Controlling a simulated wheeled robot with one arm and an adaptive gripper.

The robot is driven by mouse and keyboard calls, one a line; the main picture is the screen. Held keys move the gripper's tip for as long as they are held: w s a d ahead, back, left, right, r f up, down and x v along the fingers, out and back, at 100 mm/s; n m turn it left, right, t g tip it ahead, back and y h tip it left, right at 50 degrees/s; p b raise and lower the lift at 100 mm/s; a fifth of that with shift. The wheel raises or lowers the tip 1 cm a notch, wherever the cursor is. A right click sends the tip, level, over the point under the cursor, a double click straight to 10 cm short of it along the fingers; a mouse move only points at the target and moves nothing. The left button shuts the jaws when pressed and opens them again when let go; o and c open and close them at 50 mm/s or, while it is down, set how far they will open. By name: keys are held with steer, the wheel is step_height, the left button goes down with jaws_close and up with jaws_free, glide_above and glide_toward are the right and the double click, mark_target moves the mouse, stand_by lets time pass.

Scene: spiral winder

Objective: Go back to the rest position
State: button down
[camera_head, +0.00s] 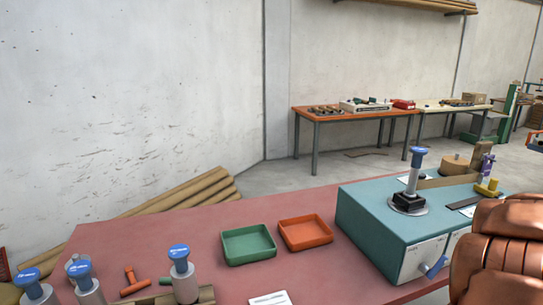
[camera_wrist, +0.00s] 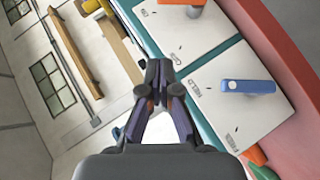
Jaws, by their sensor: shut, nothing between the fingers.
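My gripper (camera_wrist: 158,72) shows in the wrist view with its dark fingers together and nothing between them. It is apart from the white front panel of the teal winder box, which fills the right of that view. The copper-coloured part of my arm is at the right edge there, and my gripper is not visible in that view.
On the red table (camera_head: 180,232) are a green tray (camera_head: 248,258) and an orange tray (camera_head: 305,247), both looking empty. Blue-topped cylinders (camera_head: 183,277) stand at the front left. A blue-topped post (camera_head: 413,172) rises from the winder. Workbenches (camera_head: 345,113) stand at the far wall.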

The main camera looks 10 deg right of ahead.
steer(key=s+a+m+g+y+p, duration=0.1)
steer(key=s+a+m+g, duration=0.25)
steer(key=a, duration=1.05)
steer(key=s+a+m+g+y+p, duration=0.2)
steer(key=s+a+m+g, duration=0.15)
steer(key=a, duration=1.05)
steer(key=s+a+g+y, duration=0.4)
steer(key=s+a+g, duration=0.1)
steer(key=s+a, duration=1.2)
steer(key=a, duration=0.4)
steer(key=shift+s+a+n+g+y+p, duration=0.2)
steer(key=shift+n+g+y+p, duration=0.1)
steer(key=shift+n+y+p, duration=0.1)
steer(key=shift+d+r, duration=0.1)
steer(key=shift+d, duration=0.05)
